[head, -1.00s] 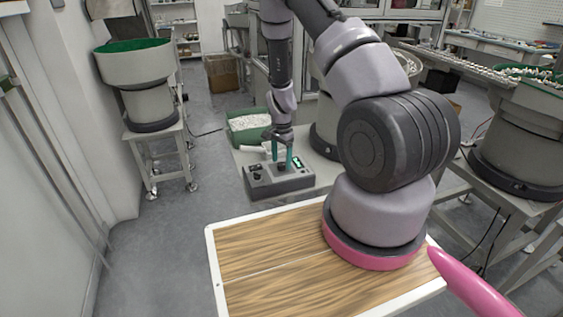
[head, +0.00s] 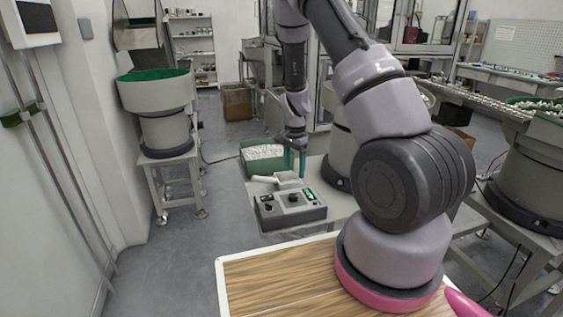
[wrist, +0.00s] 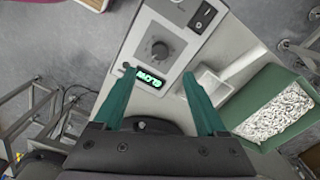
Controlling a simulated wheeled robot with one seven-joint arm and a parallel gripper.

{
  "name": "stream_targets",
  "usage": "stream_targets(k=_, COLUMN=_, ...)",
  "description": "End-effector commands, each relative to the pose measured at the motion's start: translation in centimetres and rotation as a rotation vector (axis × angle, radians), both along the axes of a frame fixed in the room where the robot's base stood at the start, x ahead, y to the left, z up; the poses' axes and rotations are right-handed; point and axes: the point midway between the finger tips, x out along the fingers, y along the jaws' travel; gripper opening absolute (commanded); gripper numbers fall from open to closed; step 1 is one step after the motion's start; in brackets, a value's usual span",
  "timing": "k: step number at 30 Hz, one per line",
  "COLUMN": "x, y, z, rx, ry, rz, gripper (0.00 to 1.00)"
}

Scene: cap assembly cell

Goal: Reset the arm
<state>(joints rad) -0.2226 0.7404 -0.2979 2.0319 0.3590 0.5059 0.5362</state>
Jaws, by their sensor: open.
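My gripper (head: 295,172) is open and empty, with two teal fingers pointing down. It hangs above and slightly behind the grey control box (head: 290,211) on the work table. In the wrist view my gripper (wrist: 159,75) has its fingers spread, with a gap between them. The control box (wrist: 178,25) shows there with a round knob (wrist: 160,50), a black rocker switch (wrist: 203,16) and a lit green display (wrist: 150,79) between the fingertips. The display text looks upside down.
A green bin (head: 281,162) of white caps stands behind the control box; a small white tray (wrist: 207,84) lies beside it. A bowl feeder (head: 157,93) stands at left, and others stand near my arm. The floor at left is clear.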

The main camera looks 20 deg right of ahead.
Motion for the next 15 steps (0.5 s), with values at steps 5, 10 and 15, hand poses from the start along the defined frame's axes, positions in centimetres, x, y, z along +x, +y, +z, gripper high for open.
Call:
stream_targets(k=5, x=0.1, y=0.2, z=0.9, rx=0.008, ry=-0.009, rz=0.007, gripper=0.74)
stream_targets(k=10, x=0.1, y=1.2, z=6.7, rx=0.055, ry=-0.071, rz=0.058, gripper=0.74)
stream_targets(k=15, x=-1.4, y=2.4, z=15.1, rx=0.11, ry=-0.165, rz=0.154, gripper=0.74)
